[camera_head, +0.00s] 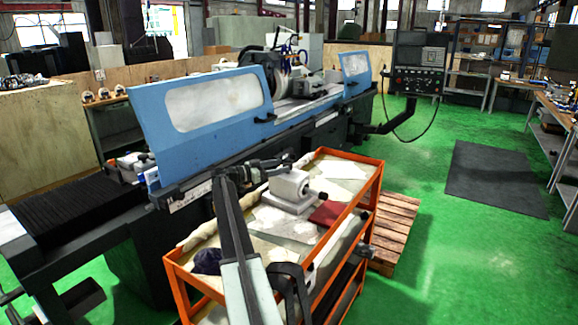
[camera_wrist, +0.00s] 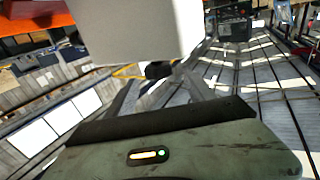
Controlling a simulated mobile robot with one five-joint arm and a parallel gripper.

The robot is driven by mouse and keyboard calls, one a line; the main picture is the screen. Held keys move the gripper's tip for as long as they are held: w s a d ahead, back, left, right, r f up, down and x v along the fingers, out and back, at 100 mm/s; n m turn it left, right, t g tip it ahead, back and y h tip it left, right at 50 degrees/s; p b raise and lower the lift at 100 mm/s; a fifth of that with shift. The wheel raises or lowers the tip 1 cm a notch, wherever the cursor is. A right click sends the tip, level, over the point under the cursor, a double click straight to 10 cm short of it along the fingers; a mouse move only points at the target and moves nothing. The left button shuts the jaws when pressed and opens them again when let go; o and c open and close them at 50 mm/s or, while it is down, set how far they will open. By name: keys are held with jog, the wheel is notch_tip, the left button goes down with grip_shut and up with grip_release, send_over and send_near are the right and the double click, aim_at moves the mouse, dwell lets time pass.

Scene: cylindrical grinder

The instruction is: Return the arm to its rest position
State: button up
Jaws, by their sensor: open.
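My arm rises in front of the orange cart (camera_head: 376,178) in the head view and bends at its top. My gripper (camera_head: 286,161) points to the right at the upper end of the arm, just above and behind the light grey block-shaped unit (camera_head: 290,184) on the cart. The gripper is open, and I see nothing held in it. In the wrist view a large pale block (camera_wrist: 135,30) fills the upper middle, close to the camera, and hides part of the view. I cannot tell whether the gripper touches the unit.
The blue-guarded grinder (camera_head: 190,133) stands close behind the cart. A dark red item (camera_head: 327,213) and light sheets (camera_head: 345,169) lie on the cart top. A control panel (camera_head: 418,67) hangs at back right. A wooden pallet (camera_head: 395,225) lies beside the cart; green floor is open near a dark mat (camera_head: 493,178).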

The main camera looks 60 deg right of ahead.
jog(key=shift+w+a, duration=0.25)
jog(key=shift+a, duration=0.15)
